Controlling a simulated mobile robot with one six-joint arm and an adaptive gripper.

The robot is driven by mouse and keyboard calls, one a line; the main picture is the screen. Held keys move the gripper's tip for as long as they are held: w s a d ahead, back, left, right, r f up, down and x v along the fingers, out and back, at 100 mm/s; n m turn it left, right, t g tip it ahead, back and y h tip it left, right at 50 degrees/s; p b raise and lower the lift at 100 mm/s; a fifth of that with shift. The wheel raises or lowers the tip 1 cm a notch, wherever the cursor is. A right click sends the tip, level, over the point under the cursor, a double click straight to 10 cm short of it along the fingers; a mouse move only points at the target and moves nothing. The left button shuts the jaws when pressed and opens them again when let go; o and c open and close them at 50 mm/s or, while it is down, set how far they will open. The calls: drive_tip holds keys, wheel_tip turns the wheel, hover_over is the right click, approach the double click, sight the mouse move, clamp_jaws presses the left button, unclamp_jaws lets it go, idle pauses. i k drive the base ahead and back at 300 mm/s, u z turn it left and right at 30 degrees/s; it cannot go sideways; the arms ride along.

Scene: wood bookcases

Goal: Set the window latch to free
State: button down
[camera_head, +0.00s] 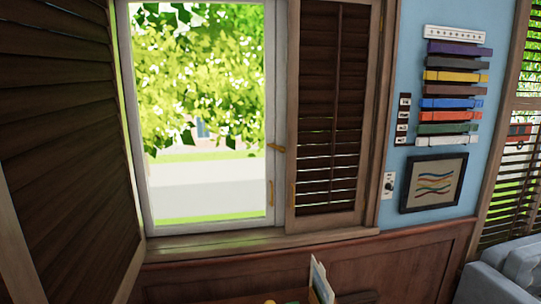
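A window (206,110) with a white frame fills the left middle of the head view; its pane shows trees and a road outside. A small brass-coloured latch (276,148) sits on the right side of the window frame, about mid-height, and lies roughly level. A slim upright brass-coloured handle (270,193) is below it on the same side. I cannot tell from here whether the latch is engaged. My gripper is not in view.
Dark louvred shutters stand open left (65,140) and right (333,110) of the window; the right one is close to the latch. A sill (210,244) runs below. Papers (320,282) stand at the bottom. A grey sofa (505,275) is at lower right.

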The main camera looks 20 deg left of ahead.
sight(276, 148)
drive_tip(key=k, duration=0.55)
drive_tip(key=u, duration=0.4)
drive_tip(key=i, duration=1.55)
drive_tip(key=z, duration=0.3)
